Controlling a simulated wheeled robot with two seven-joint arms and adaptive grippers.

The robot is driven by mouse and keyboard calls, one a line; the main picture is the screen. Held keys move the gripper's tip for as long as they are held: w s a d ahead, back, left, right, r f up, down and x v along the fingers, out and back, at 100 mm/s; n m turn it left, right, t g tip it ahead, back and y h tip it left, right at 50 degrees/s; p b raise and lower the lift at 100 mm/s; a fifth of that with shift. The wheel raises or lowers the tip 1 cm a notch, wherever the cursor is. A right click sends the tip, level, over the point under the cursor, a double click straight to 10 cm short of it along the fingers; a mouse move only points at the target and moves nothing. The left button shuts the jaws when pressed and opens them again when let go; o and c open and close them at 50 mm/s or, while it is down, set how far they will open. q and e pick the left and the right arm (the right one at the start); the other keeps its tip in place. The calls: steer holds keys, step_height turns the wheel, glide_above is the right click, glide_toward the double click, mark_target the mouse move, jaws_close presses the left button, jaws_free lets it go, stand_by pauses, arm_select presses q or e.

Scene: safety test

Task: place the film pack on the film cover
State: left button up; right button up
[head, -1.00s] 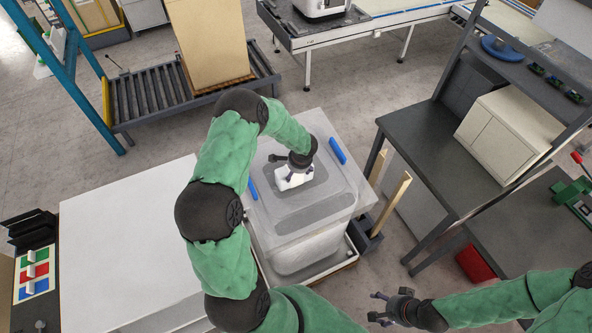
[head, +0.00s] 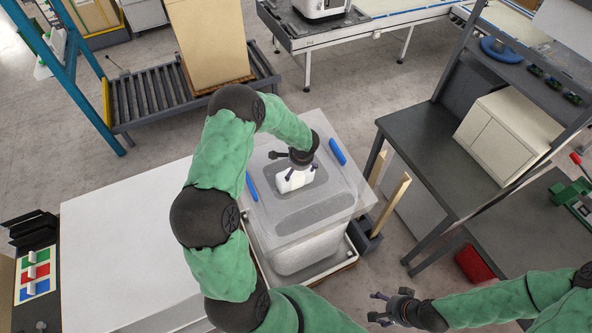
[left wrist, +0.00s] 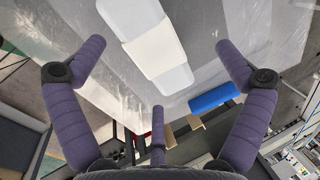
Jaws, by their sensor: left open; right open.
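The film pack (head: 295,181), white with paler translucent ends, lies on the film cover (head: 335,192). The cover is a clear grey sheet over a large bin with blue handles. In the left wrist view the pack (left wrist: 152,45) lies flat on the cover (left wrist: 205,45), beyond my fingers and apart from them. My left gripper (head: 294,168) is open just above the pack, and hides part of it in the head view. Its spread fingers also show in the left wrist view (left wrist: 160,80). My right gripper (head: 380,307) is open and empty at the bottom, away from the bin.
A white table (head: 120,240) stands left of the bin. A dark workbench (head: 435,150) with a white cabinet is on the right. Two wooden posts (head: 390,204) rise at the bin's right side. A roller conveyor (head: 150,100) with a tall box is behind.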

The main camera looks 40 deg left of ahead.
arm_select(q)
steer(key=v, duration=0.9)
steer(key=s+d+f+n+g+h, duration=0.1)
steer(key=s+d+f+h, duration=0.25)
steer(key=d+f, duration=0.4)
steer(key=s+d+f+n+h, duration=0.15)
steer(key=s+d+f, duration=0.25)
steer(key=d, duration=0.6)
steer(key=s+d+f+n+h, duration=0.2)
steer(key=s+d+f+n, duration=0.3)
steer(key=s+d, duration=0.5)
steer(key=shift+s+f+b, duration=0.3)
steer(key=shift+s+f, duration=0.3)
steer(key=shift+s, duration=0.65)
step_height(320, 180, down, 22)
steer(key=b, duration=2.2)
steer(key=shift+f, duration=0.1)
